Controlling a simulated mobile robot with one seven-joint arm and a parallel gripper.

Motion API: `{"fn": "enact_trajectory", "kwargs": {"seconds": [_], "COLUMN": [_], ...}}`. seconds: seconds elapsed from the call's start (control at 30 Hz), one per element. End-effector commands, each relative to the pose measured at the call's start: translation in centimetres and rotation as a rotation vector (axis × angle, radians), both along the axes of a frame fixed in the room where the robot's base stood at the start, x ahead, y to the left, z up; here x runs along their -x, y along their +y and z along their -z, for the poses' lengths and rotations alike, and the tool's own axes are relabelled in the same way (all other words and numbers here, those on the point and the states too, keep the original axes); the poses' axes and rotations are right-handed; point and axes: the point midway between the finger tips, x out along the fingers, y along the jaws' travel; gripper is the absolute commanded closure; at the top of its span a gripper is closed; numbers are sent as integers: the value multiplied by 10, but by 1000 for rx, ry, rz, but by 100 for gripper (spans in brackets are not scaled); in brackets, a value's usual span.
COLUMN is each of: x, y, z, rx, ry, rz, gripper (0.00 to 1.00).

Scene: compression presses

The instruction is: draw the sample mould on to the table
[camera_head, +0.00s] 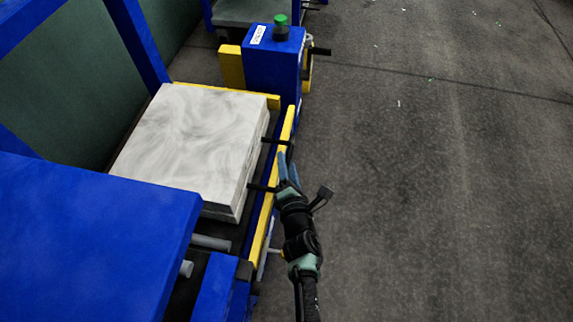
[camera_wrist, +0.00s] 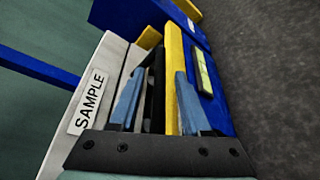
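The sample mould (camera_head: 190,135) is a pale grey marbled block lying flat on the press bed at left. Two dark handles (camera_head: 262,188) stick out from its right side. In the wrist view the mould (camera_wrist: 112,62) carries a white label reading SAMPLE (camera_wrist: 88,103). My gripper (camera_head: 285,165) is beside the mould's right side, by the yellow rail, near the handles. In the wrist view its blue fingers (camera_wrist: 160,75) stand apart. A black bar and the yellow rail (camera_wrist: 174,75) show in the gap between them. I cannot tell whether either finger touches the bar.
A blue press head (camera_head: 95,240) fills the near left. A blue box with a green button (camera_head: 280,20) stands beyond the mould. Yellow rails (camera_head: 262,225) edge the bed at its right and far sides. Open grey floor (camera_head: 440,180) lies to the right; no table is clearly recognisable.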

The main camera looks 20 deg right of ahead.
Motion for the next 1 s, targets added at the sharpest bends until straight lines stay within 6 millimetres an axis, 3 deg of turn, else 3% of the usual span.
{"fn": "enact_trajectory", "kwargs": {"seconds": [0.37,0.8,1.0], "x": [9,88,113], "y": [4,23,31], "z": [-3,-21,-27], "rx": [0,-1,0], "ry": [2,3,1], "rz": [-3,1,0], "gripper": [53,53,53]}}
